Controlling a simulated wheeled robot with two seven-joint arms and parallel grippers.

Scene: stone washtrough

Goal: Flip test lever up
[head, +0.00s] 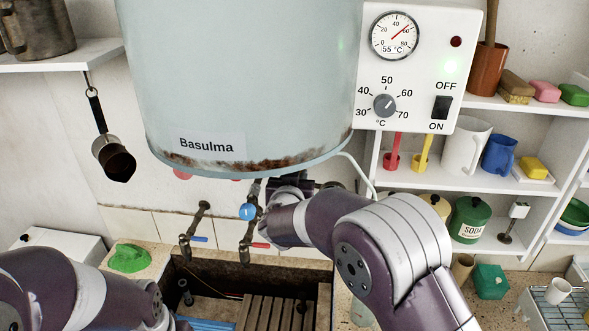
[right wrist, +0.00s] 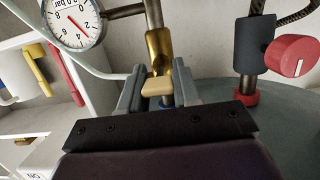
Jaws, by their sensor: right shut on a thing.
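In the right wrist view a brass valve (right wrist: 158,48) stands on a pipe with a small beige lever (right wrist: 157,87), which looks like the test lever. My right gripper (right wrist: 158,76) has its two grey fingers on either side of the lever and is shut on it. In the head view the right gripper (head: 290,184) is under the boiler (head: 250,85), mostly hidden by my own wrist; the lever cannot be seen there. My left arm shows at the lower left of the head view, but its gripper is not in view.
A blue round knob (head: 247,211) and two taps are close left of the right gripper, above the trough (head: 255,275). The wrist view shows a pressure gauge (right wrist: 70,22) and a red knob (right wrist: 294,55) nearby. Shelves (head: 500,184) with mugs stand at the right.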

